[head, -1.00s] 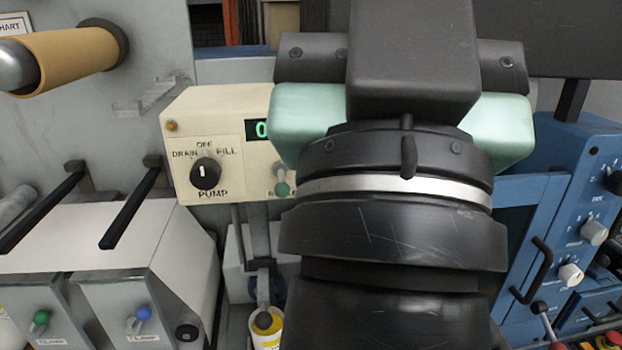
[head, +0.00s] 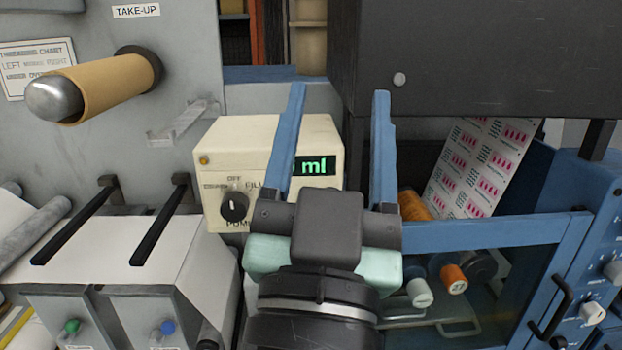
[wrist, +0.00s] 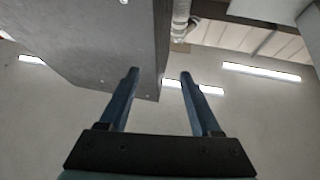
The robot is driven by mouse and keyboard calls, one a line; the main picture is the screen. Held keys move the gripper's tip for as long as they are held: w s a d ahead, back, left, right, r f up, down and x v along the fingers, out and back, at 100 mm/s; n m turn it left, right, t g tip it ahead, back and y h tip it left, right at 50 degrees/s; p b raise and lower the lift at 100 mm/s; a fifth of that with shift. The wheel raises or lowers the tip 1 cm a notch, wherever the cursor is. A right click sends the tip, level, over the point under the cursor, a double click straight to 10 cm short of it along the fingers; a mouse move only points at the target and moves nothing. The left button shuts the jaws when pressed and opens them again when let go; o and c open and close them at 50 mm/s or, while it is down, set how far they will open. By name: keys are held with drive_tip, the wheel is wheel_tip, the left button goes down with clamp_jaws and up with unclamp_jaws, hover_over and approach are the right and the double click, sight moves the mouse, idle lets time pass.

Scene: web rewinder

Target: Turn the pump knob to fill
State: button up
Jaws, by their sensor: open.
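The pump box (head: 215,150) is cream, with a green "ml" display and a black pump knob (head: 234,206) on its front face. The knob's white mark points up, towards the OFF label. The DRAIN label is blurred at left, and the FILL label is partly covered by my finger. My gripper (head: 339,92) points upward in front of the box and to the right of the knob, open and empty, apart from the knob. Its blue fingers also show in the wrist view (wrist: 158,72), with only ceiling and a grey panel beyond.
A take-up roll (head: 105,85) sticks out at upper left. Two black handles (head: 160,220) stand over white housings at lower left. A dark panel (head: 450,60) overhangs at upper right. A blue framed window (head: 490,235) and printed web (head: 475,165) lie at right.

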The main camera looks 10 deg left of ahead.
drive_tip(key=shift+o, duration=0.5)
drive_tip(key=a+f+g+y+p, duration=0.2)
drive_tip(key=a+f+g+p, duration=0.1)
drive_tip(key=a+f, duration=0.2)
drive_tip(key=shift+a+f, duration=0.35)
drive_tip(key=shift+f, duration=0.2)
drive_tip(key=n+g+y+p, duration=0.1)
drive_tip(key=g+p, duration=0.3)
drive_tip(key=p, duration=0.1)
approach(233, 212)
drive_tip(key=b+x, duration=0.6)
drive_tip(key=x, duration=0.2)
drive_tip(key=shift+w+r, duration=0.15)
drive_tip(key=shift+w, duration=0.1)
drive_tip(key=shift+x, duration=0.8)
clamp_jaws()
